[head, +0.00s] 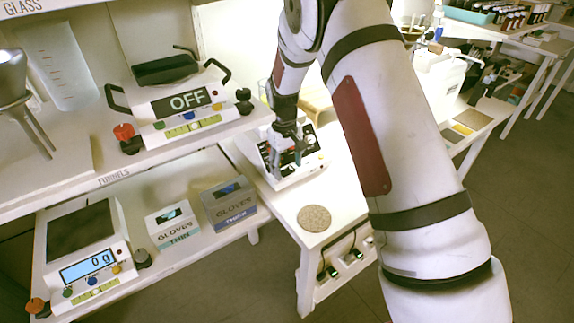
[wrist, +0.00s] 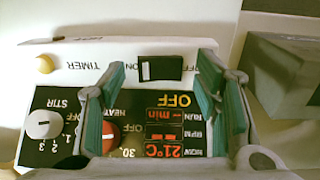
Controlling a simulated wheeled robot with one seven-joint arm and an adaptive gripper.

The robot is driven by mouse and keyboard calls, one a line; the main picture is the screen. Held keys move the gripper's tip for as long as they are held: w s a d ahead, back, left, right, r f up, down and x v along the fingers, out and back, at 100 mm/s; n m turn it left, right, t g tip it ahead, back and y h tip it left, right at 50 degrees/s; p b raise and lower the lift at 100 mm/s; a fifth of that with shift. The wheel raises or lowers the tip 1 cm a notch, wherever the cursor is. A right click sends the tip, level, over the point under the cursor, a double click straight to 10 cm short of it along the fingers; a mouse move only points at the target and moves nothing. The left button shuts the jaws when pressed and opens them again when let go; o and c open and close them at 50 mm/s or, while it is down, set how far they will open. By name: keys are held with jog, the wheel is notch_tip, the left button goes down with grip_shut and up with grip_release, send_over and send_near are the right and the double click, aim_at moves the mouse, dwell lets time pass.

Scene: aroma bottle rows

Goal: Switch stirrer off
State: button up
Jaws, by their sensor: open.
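The stirrer (head: 312,172) is a white device with a dark front panel on the low white bench, partly hidden by my arm. In the wrist view its panel (wrist: 68,103) appears upside down. A white knob (wrist: 43,125) is marked STIR, and a red knob (wrist: 108,135) sits by HEAT. A black rocker switch (wrist: 160,68) with a white mark lies between my fingertips in the picture. Orange OFF lettering and red 21°C show on the panel. My gripper (wrist: 163,75) is open, with teal fingers either side of the switch; contact cannot be told. It also shows in the head view (head: 287,150).
A scale (head: 180,108) reading OFF stands on the upper shelf at left. Another scale (head: 92,265) reads 0 g below, beside two glove boxes (head: 172,226) (head: 229,205). A round cork mat (head: 314,218) lies on the bench front. A grey block (wrist: 285,75) is right of the stirrer in the wrist view.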

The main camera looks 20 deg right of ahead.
aim_at(285, 172)
notch_tip(285, 172, up, 12)
jog(key=shift+a, duration=0.3)
jog(key=shift+s+f, duration=0.1)
jog(key=shift+s, duration=0.05)
